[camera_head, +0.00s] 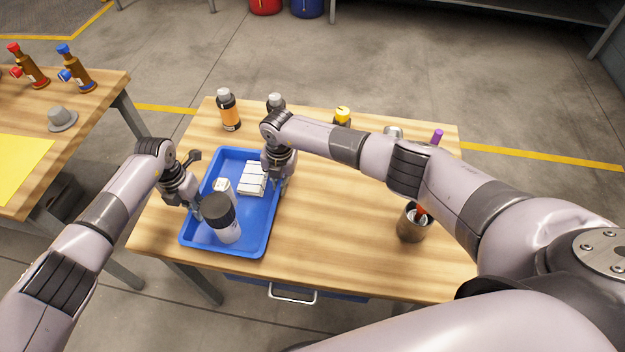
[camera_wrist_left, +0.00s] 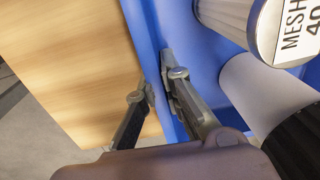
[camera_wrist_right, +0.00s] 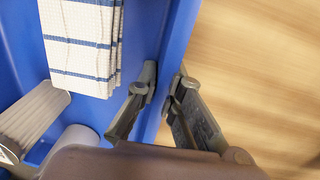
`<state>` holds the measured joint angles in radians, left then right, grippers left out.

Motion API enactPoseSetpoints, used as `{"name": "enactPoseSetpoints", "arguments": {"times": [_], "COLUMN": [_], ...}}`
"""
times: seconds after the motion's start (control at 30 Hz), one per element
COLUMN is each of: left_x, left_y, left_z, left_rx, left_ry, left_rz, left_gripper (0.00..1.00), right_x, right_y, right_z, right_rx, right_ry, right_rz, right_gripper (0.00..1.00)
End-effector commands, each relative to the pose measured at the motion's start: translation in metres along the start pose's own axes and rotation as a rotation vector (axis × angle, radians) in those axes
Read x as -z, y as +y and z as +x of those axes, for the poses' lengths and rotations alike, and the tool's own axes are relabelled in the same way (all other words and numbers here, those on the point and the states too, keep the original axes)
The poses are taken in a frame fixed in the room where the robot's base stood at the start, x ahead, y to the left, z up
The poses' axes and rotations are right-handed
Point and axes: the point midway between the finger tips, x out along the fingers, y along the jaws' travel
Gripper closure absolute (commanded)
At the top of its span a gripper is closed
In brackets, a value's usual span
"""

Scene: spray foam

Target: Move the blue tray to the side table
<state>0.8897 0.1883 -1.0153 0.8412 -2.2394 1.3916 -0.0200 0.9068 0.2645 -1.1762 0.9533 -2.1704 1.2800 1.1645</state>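The blue tray (camera_head: 258,236) sits on the wooden table, toward its left end. It holds a folded white cloth with blue stripes (camera_wrist_right: 82,45), a large white can with a dark cap (camera_head: 221,217), and a smaller pale cylinder (camera_head: 223,186) with a white label. My left gripper (camera_head: 194,208) straddles the tray's left wall, one finger inside and one outside, closed on it. It also shows in the left wrist view (camera_wrist_left: 160,84). My right gripper (camera_head: 279,183) is closed on the right wall the same way, as the right wrist view (camera_wrist_right: 164,82) shows. The side table (camera_head: 95,93) stands at the left.
The side table bears two brown bottles (camera_head: 75,72), a grey hat-shaped item (camera_head: 62,118) and a yellow sheet (camera_head: 20,165). A gap of floor separates the tables. Several bottles, including an orange-labelled one (camera_head: 231,112), line the work table's back. A dark cup (camera_head: 412,224) stands right.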

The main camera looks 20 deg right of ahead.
Motion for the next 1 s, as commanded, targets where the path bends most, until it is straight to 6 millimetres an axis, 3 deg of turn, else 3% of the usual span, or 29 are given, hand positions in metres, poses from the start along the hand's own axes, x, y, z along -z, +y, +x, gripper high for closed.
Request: {"name": "enactPoseSetpoints", "arguments": {"times": [0.2,0.57,0.67,1.0], "left_x": [-0.001,-0.001,-0.002,-0.002], "left_y": [-0.001,-0.001,-0.001,0.0], "left_z": [-0.001,-0.005,-0.016,-0.087], "left_rx": [0.002,0.002,0.001,0.001], "left_ry": [-0.001,-0.003,-0.006,-0.005], "left_rz": [0.001,0.003,0.004,0.003], "left_gripper": [0.76,0.75,0.75,0.75], "right_x": [0.001,0.001,0.001,0.001], "right_y": [0.001,0.002,0.002,0.002], "right_z": [-0.001,-0.001,-0.001,-0.001], "right_rx": [-0.002,-0.004,-0.004,-0.004], "right_ry": [0.001,0.001,0.001,0.001], "right_rz": [-0.001,-0.002,-0.002,-0.002], "right_gripper": [0.76,0.75,0.75,0.75]}}
